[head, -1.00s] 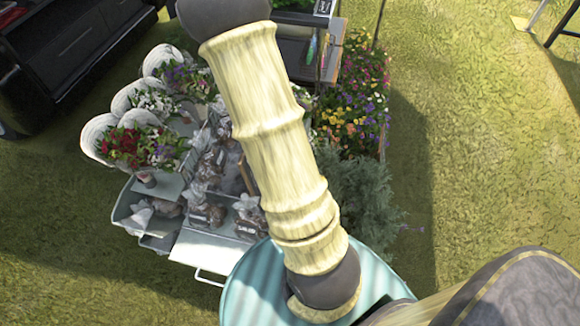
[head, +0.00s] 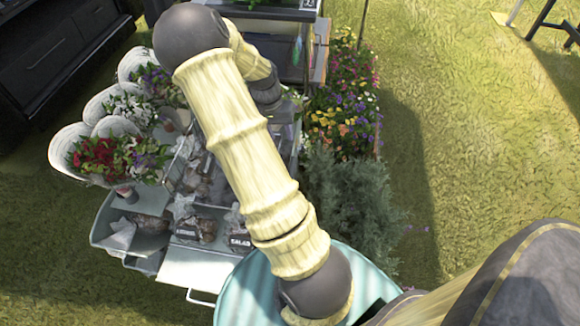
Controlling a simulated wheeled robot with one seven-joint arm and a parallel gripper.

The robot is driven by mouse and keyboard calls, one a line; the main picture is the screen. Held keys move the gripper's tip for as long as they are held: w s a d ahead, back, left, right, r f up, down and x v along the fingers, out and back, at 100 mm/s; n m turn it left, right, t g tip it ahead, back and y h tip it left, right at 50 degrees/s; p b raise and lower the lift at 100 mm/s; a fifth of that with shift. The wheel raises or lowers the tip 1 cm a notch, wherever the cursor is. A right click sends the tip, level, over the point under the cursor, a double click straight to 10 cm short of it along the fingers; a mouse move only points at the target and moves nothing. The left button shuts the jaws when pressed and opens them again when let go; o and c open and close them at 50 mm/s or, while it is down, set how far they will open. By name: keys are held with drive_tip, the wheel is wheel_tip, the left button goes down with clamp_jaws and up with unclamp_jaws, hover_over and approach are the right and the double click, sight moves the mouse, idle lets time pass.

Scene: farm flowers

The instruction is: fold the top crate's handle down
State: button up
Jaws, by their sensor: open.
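At the top of the head view, a dark-edged, crate-like box (head: 262,11) stands on the far side of the flower stand. Its top and any handle on it are cut off by the frame edge or too small to make out. I cannot tell whether it is the top crate or how its handle stands. My gripper is not visible; the arm hides whatever lies beyond the wrist.
White cones of bouquets (head: 105,155) stand at the left of a pale metal stand (head: 187,267), with bagged goods on its shelves. A white bar handle (head: 201,299) juts from its front. Flowers (head: 345,120) and a grey-green bush (head: 348,205) line the right.

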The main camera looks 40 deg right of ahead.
drive_tip(key=f+b, duration=0.1)
drive_tip(key=f, duration=0.4)
drive_tip(key=s+d+f+b, duration=0.1)
drive_tip(key=f+b, duration=0.1)
drive_tip(key=f, duration=0.3)
drive_tip(key=s+d+f+b, duration=0.1)
drive_tip(key=f, duration=0.5)
drive_tip(key=shift+s+b, duration=0.2)
drive_tip(key=shift+b, duration=0.2)
drive_tip(key=shift+r, duration=0.1)
clamp_jaws()
